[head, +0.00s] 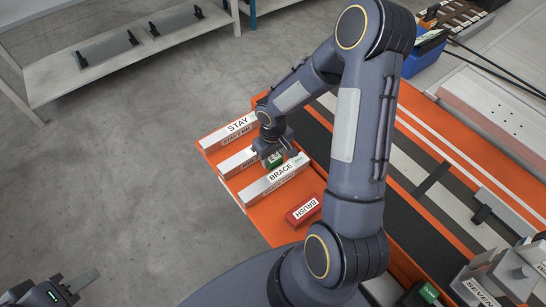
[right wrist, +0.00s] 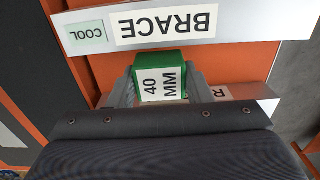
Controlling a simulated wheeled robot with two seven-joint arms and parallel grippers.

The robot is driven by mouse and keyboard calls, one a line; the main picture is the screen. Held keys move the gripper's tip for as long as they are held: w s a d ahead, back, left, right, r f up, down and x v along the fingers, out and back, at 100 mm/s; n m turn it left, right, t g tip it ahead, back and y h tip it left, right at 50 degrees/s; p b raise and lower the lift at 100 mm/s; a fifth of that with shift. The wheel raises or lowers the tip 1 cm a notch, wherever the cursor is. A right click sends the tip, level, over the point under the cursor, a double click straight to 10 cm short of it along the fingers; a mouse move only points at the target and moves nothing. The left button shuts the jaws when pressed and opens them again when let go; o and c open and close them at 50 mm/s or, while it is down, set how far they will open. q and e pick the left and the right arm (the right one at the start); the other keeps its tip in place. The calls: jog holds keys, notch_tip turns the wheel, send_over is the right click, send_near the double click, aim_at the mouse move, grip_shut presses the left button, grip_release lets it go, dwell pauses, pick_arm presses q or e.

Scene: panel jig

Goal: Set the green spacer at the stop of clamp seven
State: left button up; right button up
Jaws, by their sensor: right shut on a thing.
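The green spacer (head: 277,160) stands between two white bars on the orange bench top. In the right wrist view the spacer (right wrist: 160,60) carries a "40 MM" label. My right gripper (right wrist: 160,90) is shut on it, one finger on each side; the gripper (head: 272,152) partly hides it in the head view. Clamp seven (head: 480,292), a grey block marked "SEVEN", is at the lower right edge of the head view; its stop cannot be made out. My left gripper (head: 75,285) is at the lower left over the floor, partly cut off, its opening unclear.
The white "BRACE" bar (head: 262,190) lies beside the spacer; the "STAY" bar (head: 222,136) is farther back. A red "BRUSH" block (head: 304,210) lies in front. A green-topped piece (head: 429,292) is near clamp seven. A grey shelf (head: 90,75) stands beyond open floor.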

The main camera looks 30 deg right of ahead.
jog(key=shift+f, duration=0.7)
jog(key=shift+f, duration=0.2)
jog(key=o, duration=1)
